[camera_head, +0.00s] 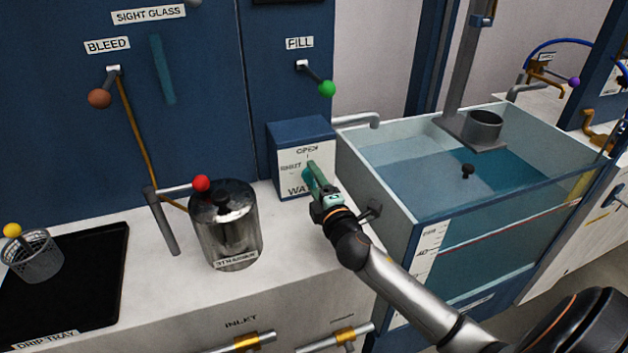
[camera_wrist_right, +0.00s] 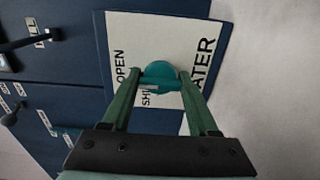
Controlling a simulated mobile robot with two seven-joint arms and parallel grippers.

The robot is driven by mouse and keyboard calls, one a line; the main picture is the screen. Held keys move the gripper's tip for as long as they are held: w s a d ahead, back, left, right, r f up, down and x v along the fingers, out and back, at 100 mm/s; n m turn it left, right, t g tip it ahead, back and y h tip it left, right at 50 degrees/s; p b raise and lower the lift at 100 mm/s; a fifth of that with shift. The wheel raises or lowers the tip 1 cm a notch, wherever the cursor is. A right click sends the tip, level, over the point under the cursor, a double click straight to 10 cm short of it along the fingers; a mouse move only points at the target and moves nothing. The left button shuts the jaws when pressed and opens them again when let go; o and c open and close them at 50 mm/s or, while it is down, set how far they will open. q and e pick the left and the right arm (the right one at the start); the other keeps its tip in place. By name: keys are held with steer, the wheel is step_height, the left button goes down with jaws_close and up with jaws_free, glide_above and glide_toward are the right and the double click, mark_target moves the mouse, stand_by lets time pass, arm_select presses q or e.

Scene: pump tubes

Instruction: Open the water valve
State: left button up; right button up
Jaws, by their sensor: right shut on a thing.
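The water valve is a blue box (camera_head: 290,133) on the counter with a white label plate (camera_head: 294,183) on its front. The plate reads OPEN at the top, SHUT at the left and WATER at the bottom; it fills much of the right wrist view (camera_wrist_right: 128,28). A round teal knob (camera_wrist_right: 158,73) sits on the plate. My right gripper (camera_head: 313,174) is shut on this knob, one finger on each side, as the right wrist view (camera_wrist_right: 164,82) shows. The gripper hides part of the plate, and I cannot tell which mark the knob points to. My left gripper is out of view.
A glass water tank (camera_head: 400,205) is close on the right. The green-knobbed FILL lever (camera_head: 326,89) is above. A black drip tray (camera_head: 95,260) lies far left.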

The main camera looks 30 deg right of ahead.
stand_by(0.4)
steer(key=o, duration=1.2)
steer(key=shift+o, duration=0.9)
steer(key=v, duration=1.1)
steer(key=shift+s+a+b, duration=0.15)
steer(key=shift+s+b, duration=0.2)
steer(key=shift+b, duration=0.05)
steer(key=shift+s+a, duration=0.1)
steer(key=shift+s, duration=0.3)
